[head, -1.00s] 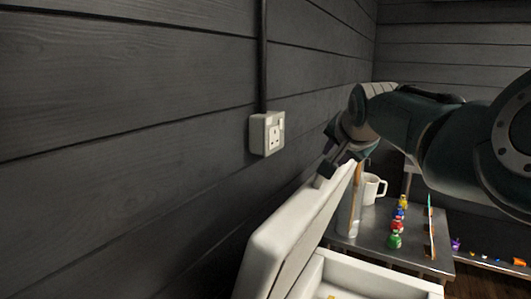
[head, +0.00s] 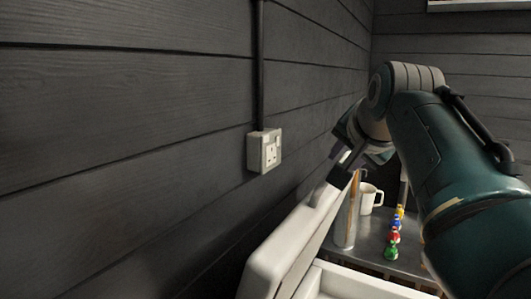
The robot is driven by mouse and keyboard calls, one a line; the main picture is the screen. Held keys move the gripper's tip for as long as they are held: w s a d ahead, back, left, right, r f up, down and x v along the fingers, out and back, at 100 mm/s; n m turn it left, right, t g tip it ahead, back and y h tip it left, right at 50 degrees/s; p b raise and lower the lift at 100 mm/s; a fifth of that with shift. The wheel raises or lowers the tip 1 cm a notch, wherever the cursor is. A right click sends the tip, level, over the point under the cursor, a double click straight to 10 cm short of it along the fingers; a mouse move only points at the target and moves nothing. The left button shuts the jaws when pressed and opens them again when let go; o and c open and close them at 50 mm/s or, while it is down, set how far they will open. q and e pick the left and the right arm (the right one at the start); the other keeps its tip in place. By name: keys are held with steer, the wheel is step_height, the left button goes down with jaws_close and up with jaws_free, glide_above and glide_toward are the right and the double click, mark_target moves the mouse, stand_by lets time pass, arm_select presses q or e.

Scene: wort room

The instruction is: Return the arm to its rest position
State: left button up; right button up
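My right arm comes in from the right, a dark green arm with a grey elbow. Its gripper (head: 340,166) is at the upper end of the raised white lid (head: 285,247). Its two dark fingertips look apart, with nothing seen between them. One fingertip is close to the lid's top corner; I cannot tell whether it touches. The lid stands open and tilted over a white box (head: 352,284), whose inside is mostly out of frame. My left gripper is not in view.
A metal table (head: 372,256) behind the box holds a tall metal cylinder (head: 345,222), a white mug (head: 370,197) and several small coloured figures (head: 394,236). A dark plank wall with a white socket (head: 264,151) runs along the left, close to the lid.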

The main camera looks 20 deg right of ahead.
steer(key=shift+s+a+r, duration=0.15)
steer(key=shift+s+r, duration=0.05)
steer(key=shift+s, duration=0.1)
steer(key=s+a+f+n+g+y, duration=0.15)
steer(key=s+a+f+n, duration=0.3)
steer(key=s, duration=0.65)
steer(key=s+a+f+n+g+y, duration=0.1)
steer(key=s+a+f+n+g, duration=0.3)
steer(key=s, duration=0.7)
steer(key=s+a+f+n+g+y, duration=0.1)
steer(key=s+a+f+n, duration=0.2)
steer(key=s+f+n, duration=0.55)
step_height(320, 180, up, 32)
steer(key=s+m+p, duration=0.2)
steer(key=s+p, duration=0.1)
steer(key=p, duration=2.6)
steer(key=shift+d+r+p, duration=0.15)
steer(key=shift+d+p, duration=0.05)
steer(key=shift+p, duration=0.2)
